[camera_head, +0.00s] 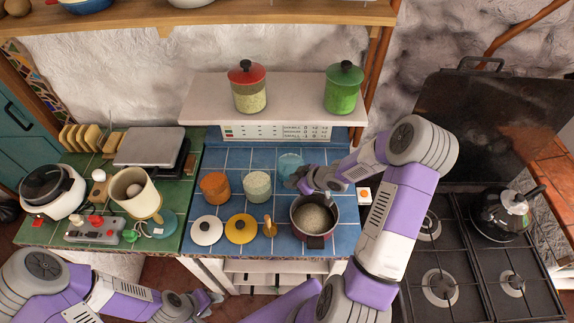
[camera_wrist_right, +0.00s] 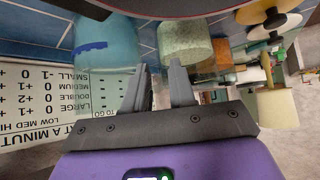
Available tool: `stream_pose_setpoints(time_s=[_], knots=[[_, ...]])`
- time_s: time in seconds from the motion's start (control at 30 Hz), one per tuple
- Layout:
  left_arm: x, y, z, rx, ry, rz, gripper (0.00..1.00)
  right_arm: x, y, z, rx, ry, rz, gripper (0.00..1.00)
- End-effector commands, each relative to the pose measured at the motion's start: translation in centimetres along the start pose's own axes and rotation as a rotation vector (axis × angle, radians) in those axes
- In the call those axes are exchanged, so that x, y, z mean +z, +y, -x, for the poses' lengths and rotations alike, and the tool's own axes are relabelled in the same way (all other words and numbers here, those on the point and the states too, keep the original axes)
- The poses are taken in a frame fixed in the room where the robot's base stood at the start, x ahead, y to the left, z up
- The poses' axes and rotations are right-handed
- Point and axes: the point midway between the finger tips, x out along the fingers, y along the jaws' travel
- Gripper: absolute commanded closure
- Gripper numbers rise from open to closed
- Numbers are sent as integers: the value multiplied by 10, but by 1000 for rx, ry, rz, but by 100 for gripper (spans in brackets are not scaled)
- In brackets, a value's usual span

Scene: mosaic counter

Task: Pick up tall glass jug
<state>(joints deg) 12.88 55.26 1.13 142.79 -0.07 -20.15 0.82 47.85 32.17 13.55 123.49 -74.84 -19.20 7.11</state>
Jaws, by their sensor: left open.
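A light-blue see-through glass vessel (camera_head: 290,163), which looks like the jug, stands at the back of the blue tiled counter. My right gripper (camera_head: 297,180) is just in front of it and partly covers it. In the right wrist view the blue glass (camera_wrist_right: 108,45) is beyond the fingers and to the left. The right gripper's fingers (camera_wrist_right: 160,72) are apart with nothing seen between them. Whether they touch the glass cannot be told. My left gripper (camera_head: 213,299) is open and empty, low in front of the counter.
A dark red pot (camera_head: 318,239) stands close in front of my right gripper. Glass jars with pale (camera_head: 257,188) and orange (camera_head: 214,189) contents stand left of the blue glass. White (camera_head: 207,231) and yellow (camera_head: 241,229) lids lie in front. A shelf (camera_head: 295,98) overhangs behind.

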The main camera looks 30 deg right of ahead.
Motion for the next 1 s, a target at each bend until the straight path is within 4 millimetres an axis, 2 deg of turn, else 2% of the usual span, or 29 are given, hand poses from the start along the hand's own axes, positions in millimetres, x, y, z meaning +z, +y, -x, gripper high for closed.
stream_pose_setpoints(time_s=[0.23,0.4,0.63,0.67,0.8,1.0], knots=[[-1,-5,-14,0,2,0,51,7,-3,-38,-4,1,1,75],[-2,-6,-15,0,2,0,51,6,-2,-53,-1,1,1,75],[-1,-6,-15,0,2,0,51,5,-1,-54,0,1,1,75],[-1,-5,-15,0,2,0,51,5,-1,-54,0,1,1,77],[-1,-5,-15,0,2,0,51,5,-1,-54,0,1,1,98],[-1,-6,-15,0,2,0,51,5,-1,-54,0,1,1,100]])
